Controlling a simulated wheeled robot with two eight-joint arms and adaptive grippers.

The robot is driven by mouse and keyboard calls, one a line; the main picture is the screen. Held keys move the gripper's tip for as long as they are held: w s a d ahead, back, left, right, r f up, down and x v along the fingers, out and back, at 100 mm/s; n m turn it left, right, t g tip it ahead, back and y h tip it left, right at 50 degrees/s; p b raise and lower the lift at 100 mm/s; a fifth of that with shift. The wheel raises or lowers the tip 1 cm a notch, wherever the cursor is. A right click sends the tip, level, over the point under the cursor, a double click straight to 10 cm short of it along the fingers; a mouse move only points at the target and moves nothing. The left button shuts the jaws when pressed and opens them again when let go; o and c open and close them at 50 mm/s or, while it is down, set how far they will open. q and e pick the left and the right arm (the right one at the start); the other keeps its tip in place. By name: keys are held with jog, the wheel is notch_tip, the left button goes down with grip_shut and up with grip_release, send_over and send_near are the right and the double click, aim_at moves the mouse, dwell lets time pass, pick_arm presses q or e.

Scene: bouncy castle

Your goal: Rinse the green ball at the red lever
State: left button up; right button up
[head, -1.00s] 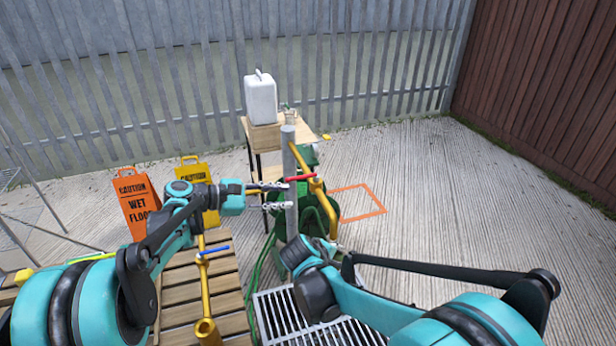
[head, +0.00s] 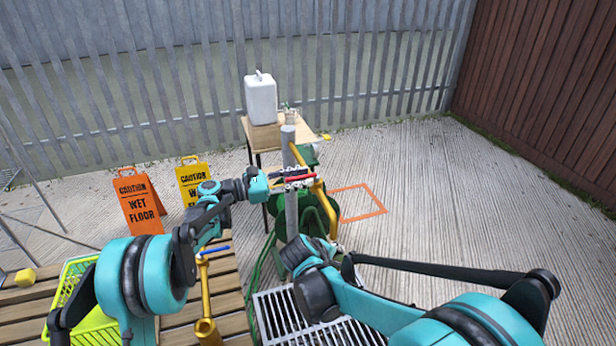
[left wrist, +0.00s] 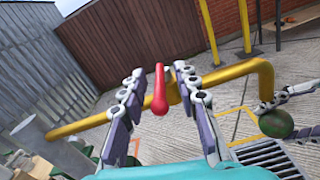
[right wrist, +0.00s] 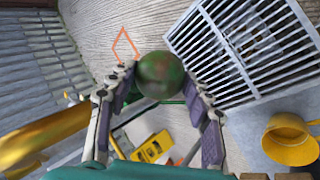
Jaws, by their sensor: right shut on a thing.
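The red lever (left wrist: 160,92) sits on a yellow pipe (left wrist: 88,122); in the head view it shows (head: 301,177) near the top of a grey post (head: 291,212). My left gripper (left wrist: 158,84) is open, its fingers on either side of the lever; I cannot tell if they touch it. The green ball (right wrist: 160,75) has brownish smears and is between the fingertips of my right gripper (right wrist: 157,86), which is shut on it. In the left wrist view the ball (left wrist: 276,123) is held below the pipe's bent-down end. In the head view the ball is hidden.
A floor grate (head: 268,312) lies below. A second yellow pipe with a blue lever (head: 214,249) stands at the left. Wooden slats (head: 190,310), a lime crate (head: 62,298), wet-floor signs (head: 140,208) and a table with a white canister (head: 260,100) surround the post. Open concrete lies right.

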pick_arm(q)
jog(key=shift+x, duration=1.2)
grip_shut()
jog(key=shift+t, duration=0.3)
jog(key=shift+s+d+n+t+y, duration=0.1)
jog(key=shift+s+n+t+y, duration=0.15)
jog(key=shift+n+t+y, duration=1.15)
jog(key=shift+n+t, duration=0.3)
jog(key=shift+t, duration=0.4)
